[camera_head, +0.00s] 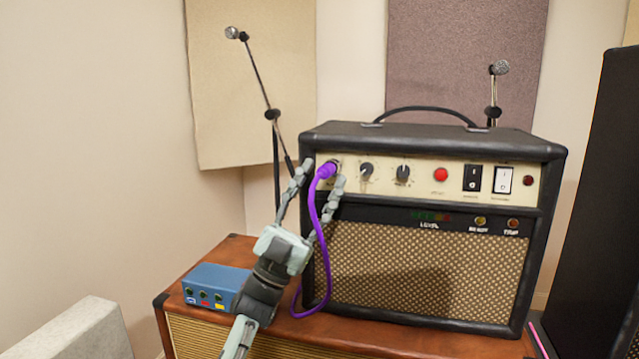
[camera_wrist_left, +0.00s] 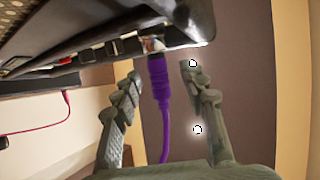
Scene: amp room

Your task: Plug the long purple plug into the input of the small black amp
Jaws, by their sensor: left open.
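The small black amp (camera_head: 420,270) stands on a brown wooden cabinet, its cream control panel facing me. The long purple plug (camera_head: 326,171) is at the input at the left end of that panel, its tip against or in the socket; the depth of the tip is hidden. Its purple cable hangs down the amp's front. My left gripper (camera_head: 322,181) is open, with one finger on each side of the plug. In the left wrist view the plug (camera_wrist_left: 158,75) stands between the spread fingers, apart from both, its end meeting the amp's panel. My right gripper is not in view.
A blue box (camera_head: 215,283) with several jacks sits on the wooden cabinet (camera_head: 380,342), left of the amp and close to my left wrist. Microphone stands (camera_head: 270,115) are behind. A tall black cabinet (camera_head: 597,210) stands at the right.

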